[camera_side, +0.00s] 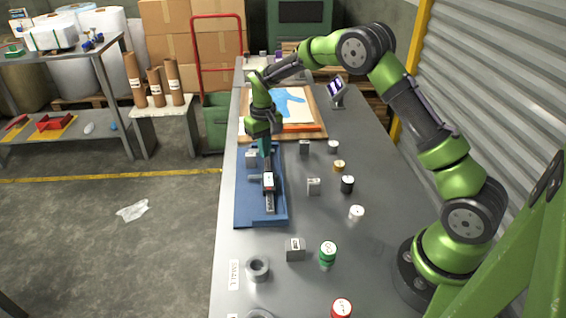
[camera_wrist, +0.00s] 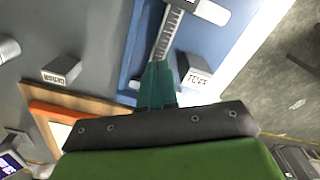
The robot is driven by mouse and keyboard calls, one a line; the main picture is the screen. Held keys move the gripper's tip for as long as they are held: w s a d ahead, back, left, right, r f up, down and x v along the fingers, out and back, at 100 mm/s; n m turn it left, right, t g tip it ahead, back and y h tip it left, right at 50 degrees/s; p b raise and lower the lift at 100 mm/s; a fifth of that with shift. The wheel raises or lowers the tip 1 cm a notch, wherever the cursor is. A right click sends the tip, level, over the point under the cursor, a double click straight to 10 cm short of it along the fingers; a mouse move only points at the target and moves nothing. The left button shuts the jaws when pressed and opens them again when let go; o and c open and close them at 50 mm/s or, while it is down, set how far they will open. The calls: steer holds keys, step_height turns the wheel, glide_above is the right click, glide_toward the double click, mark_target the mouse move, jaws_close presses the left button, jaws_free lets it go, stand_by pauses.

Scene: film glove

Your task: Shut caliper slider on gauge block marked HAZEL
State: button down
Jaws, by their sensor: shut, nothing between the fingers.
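The beam (camera_wrist: 168,32) and part of the slider (camera_wrist: 211,11) also show in the wrist view. My gripper (camera_side: 266,158) is shut and empty, its teal fingers (camera_wrist: 159,68) low over the tray at the caliper's far end. A grey gauge block (camera_side: 251,159) sits on the tray beside the fingers; the wrist view shows its label (camera_wrist: 196,75) upside down, not clearly legible. I cannot read HAZEL anywhere.
Other labelled blocks stand right of the tray (camera_side: 313,186) (camera_side: 304,148) and nearer (camera_side: 295,250). Several round-topped cylinders, including a green one (camera_side: 328,255) and a red one (camera_side: 341,308), and a grey ring (camera_side: 257,268) are on the bench. A wooden-framed board (camera_side: 310,133) lies behind.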

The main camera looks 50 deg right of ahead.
steer(key=shift+w+d, duration=2.15)
stand_by(0.4)
steer(key=shift+s+a, duration=0.5)
stand_by(2.7)
steer(key=shift+r, duration=0.1)
step_height(320, 180, up, 8)
stand_by(0.8)
steer(key=shift+w, duration=0.1)
